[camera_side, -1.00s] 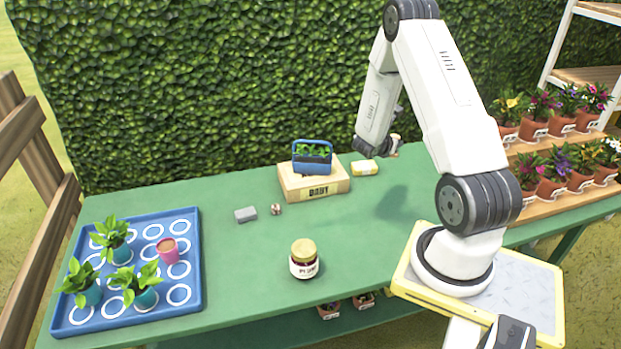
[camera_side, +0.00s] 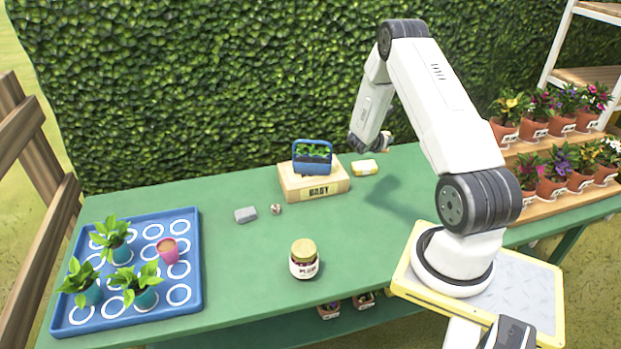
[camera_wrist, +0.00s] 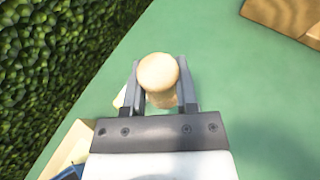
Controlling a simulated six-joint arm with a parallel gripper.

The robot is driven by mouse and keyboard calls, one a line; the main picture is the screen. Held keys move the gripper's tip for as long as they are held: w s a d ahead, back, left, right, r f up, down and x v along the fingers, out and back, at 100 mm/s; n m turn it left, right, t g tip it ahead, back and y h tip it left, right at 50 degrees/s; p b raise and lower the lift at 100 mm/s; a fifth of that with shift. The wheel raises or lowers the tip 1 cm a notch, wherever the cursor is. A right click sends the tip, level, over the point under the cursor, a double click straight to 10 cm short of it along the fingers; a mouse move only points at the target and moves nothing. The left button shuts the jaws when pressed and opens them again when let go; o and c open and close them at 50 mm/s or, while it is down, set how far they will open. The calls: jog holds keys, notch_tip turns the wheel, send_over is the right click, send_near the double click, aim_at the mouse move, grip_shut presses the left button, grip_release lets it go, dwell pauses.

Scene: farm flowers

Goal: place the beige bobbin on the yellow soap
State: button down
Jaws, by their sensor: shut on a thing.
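The beige bobbin (camera_wrist: 158,76) is held between the two fingers of my gripper (camera_wrist: 158,88) in the wrist view, its round end facing the camera. In the side view my gripper (camera_side: 384,143) is raised above the back of the table, slightly right of the yellow soap (camera_side: 364,167). In the wrist view a pale yellowish edge, probably the soap, shows beside the left finger, mostly hidden.
A wooden box (camera_side: 301,190) carrying a blue basket (camera_side: 312,162) stands left of the soap. A grey block (camera_side: 245,214), a small round item (camera_side: 276,209), a jar (camera_side: 304,260) and a blue plant tray (camera_side: 198,275) lie farther left and forward. A hedge rises behind.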

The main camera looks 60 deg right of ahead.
jog(key=shift+w+d+f, duration=0.75)
jog(key=shift+d+f, duration=0.25)
jog(key=shift+f, duration=0.1)
jog(key=shift+w+d+f, duration=0.75)
jog(key=shift+d+f, duration=0.2)
jog(key=shift+f, duration=0.2)
jog(key=shift+w+d+f, duration=0.75)
jog(key=shift+d+f, duration=0.25)
jog(key=shift+f, duration=0.1)
jog(key=shift+w+d+f, duration=0.15)
jog(key=shift+f, duration=1.6)
jog(key=shift+f, duration=0.15)
jog(key=shift+c, duration=1.8)
grip_release()
